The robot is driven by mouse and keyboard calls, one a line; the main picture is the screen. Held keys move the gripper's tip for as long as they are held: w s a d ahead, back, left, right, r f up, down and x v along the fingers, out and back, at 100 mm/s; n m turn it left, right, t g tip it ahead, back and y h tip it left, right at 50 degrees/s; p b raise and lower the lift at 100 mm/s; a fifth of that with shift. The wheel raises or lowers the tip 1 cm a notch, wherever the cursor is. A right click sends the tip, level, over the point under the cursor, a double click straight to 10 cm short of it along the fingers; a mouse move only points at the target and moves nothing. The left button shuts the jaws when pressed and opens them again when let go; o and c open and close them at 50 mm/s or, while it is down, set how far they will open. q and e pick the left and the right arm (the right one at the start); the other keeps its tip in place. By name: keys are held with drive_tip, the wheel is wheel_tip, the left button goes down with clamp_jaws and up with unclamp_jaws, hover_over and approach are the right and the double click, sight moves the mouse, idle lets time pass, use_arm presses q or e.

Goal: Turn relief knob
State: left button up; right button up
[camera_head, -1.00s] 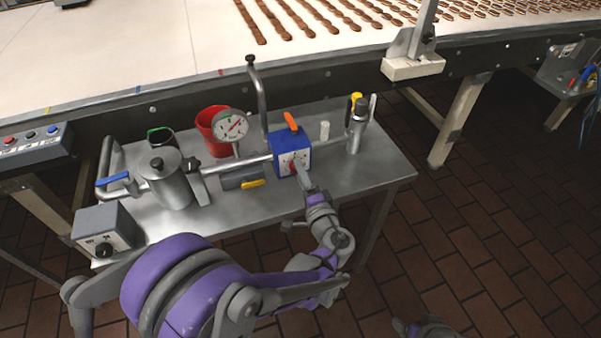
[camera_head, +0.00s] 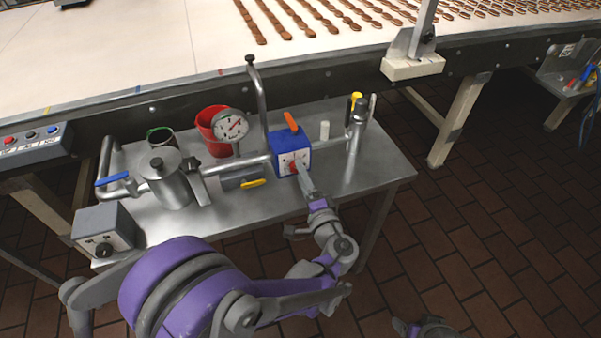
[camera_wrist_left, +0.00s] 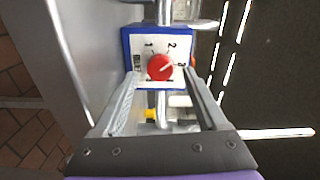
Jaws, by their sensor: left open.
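The relief knob is a round red knob (camera_wrist_left: 160,67) on the white dial face of a blue box (camera_head: 291,139). In the left wrist view its white pointer line slants up and right, between the marks 2 and 3. My left gripper (camera_head: 304,177) is at the front of the box in the head view. Its two fingers are open, one on each side of the knob in the wrist view; I cannot tell whether they touch it. In the head view the fingers partly cover the knob. A small part of my right gripper (camera_head: 398,324) shows at the bottom edge.
A steel table (camera_head: 240,212) holds pipes, a round gauge (camera_head: 231,126), a red bucket (camera_head: 205,123), a steel pot (camera_head: 168,178) and a grey switch box (camera_head: 104,229). A yellow-handled valve (camera_head: 253,183) sits left of the blue box. A conveyor (camera_head: 150,60) runs behind.

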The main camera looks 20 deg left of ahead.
use_arm(q)
drive_tip(key=v, duration=0.9)
drive_tip(key=shift+s+d, duration=0.1)
drive_tip(key=shift+s, duration=0.05)
